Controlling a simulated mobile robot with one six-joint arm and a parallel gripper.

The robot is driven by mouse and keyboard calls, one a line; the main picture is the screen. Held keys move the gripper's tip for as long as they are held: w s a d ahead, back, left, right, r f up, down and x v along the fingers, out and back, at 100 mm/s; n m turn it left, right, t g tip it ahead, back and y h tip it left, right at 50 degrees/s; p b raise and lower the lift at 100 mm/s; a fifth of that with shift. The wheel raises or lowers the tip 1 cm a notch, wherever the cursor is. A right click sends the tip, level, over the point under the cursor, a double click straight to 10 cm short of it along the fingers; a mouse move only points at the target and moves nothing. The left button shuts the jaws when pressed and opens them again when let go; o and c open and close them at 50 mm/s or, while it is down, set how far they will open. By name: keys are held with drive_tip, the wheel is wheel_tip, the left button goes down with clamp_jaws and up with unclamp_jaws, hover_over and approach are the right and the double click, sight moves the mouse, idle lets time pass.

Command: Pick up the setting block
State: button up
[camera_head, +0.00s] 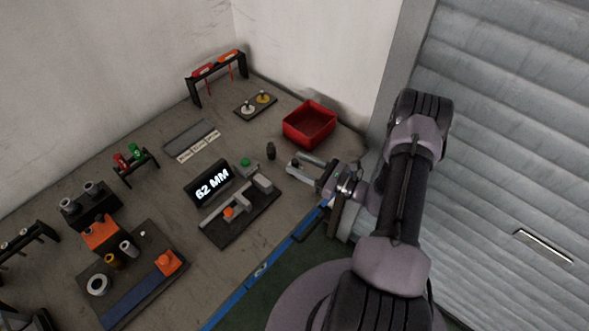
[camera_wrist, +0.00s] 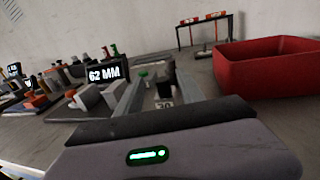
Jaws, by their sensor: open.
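My gripper (camera_head: 297,166) is open near the table's right front edge, to the right of the gauge fixture, its two fingers reaching left. In the wrist view, the fingers (camera_wrist: 160,90) extend forward with a gap between them. A small grey block marked "30" (camera_wrist: 163,104) shows in that gap, close to the palm. It may be the setting block; I cannot tell whether it touches a finger. In the head view I cannot make it out clearly between the fingers. The gauge fixture (camera_head: 253,220) has grey blocks and an orange knob, beside a display reading "62 MM" (camera_head: 208,184).
A red bin (camera_head: 309,137) stands behind my gripper. A small dark bottle-like object (camera_head: 270,150) stands just beyond the fingers. A grey tray (camera_head: 184,134) with three white labels lies farther back. An orange-and-black fixture (camera_head: 101,232) and other tooling fill the left side.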

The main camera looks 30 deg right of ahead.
drive_tip(key=b+x, duration=0.1)
drive_tip(key=x, duration=0.4)
drive_tip(key=shift+w+f, duration=0.15)
drive_tip(key=shift+d, duration=0.1)
clamp_jaws()
idle(1.0)
